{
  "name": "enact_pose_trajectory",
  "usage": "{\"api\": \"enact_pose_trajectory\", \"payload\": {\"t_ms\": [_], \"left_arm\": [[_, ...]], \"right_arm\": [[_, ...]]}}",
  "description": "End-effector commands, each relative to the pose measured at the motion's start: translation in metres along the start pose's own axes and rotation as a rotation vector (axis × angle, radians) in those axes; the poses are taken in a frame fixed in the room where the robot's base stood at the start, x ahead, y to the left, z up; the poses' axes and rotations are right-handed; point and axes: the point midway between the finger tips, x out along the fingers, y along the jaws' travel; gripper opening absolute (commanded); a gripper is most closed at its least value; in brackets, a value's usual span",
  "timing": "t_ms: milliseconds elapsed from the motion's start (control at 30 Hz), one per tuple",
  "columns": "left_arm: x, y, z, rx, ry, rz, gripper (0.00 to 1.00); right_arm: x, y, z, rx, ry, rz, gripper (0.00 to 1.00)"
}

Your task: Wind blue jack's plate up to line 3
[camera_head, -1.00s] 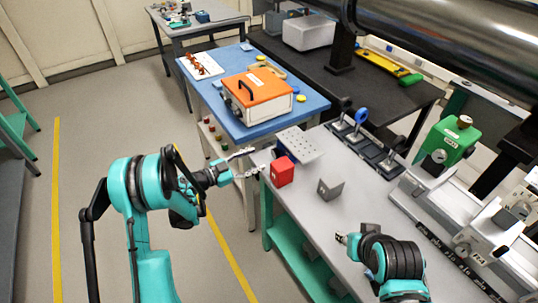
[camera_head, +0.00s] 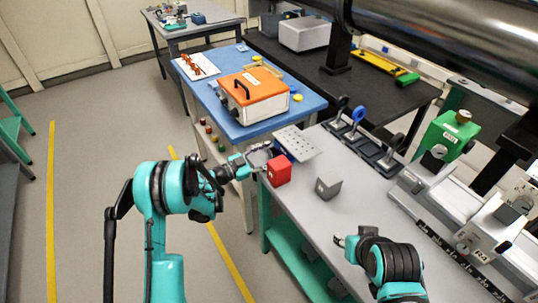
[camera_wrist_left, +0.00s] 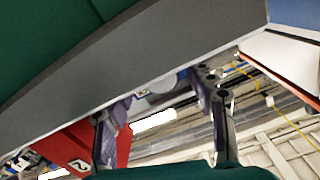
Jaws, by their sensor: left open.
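I cannot pick out a blue jack or its lines with certainty. A grey perforated plate (camera_head: 297,142) lies at the far left of the grey bench, behind a red cube (camera_head: 279,171). My left gripper (camera_head: 262,156) is open at the bench's left edge, close to the cube and the plate. In the left wrist view its two fingers (camera_wrist_left: 165,120) are spread apart, with no held object visible, and the red cube (camera_wrist_left: 120,148) shows beside the left finger. My right gripper (camera_head: 340,240) is over the bench's near part, its fingertips too small to read.
A grey cube (camera_head: 328,185) stands on the grey bench (camera_head: 310,215). Ring-topped holders (camera_head: 357,120) line its back. A green device (camera_head: 447,138) and a scaled rail (camera_head: 440,240) are at right. A blue table (camera_head: 228,122) carries an orange-lidded box (camera_head: 253,92).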

Motion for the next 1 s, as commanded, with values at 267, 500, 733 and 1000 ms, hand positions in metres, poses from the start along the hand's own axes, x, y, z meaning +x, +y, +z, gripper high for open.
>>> {"api": "enact_pose_trajectory", "payload": {"t_ms": [267, 500, 733, 1000], "left_arm": [[-0.0004, -0.0002, -0.0001, 0.0, 0.0, 0.0, 0.08], [-0.0004, 0.0, 0.0, 0.045, 0.0, 0.0, 0.05], [-0.0004, 0.001, 0.0002, 0.283, 0.0, 0.0, 0.05], [-0.0004, 0.0013, 0.0004, 0.376, -0.001, 0.0, 0.05]], "right_arm": [[-0.0002, 0.0, -0.0002, 0.0, 0.0, 0.0, 0.4], [-0.0002, 0.0, -0.0001, 0.0, 0.0, 0.0, 0.4], [-0.0001, 0.0, -0.0001, 0.0, 0.0, 0.0, 0.4], [-0.0001, 0.0, -0.0001, 0.0, 0.0, 0.0, 0.4]]}}
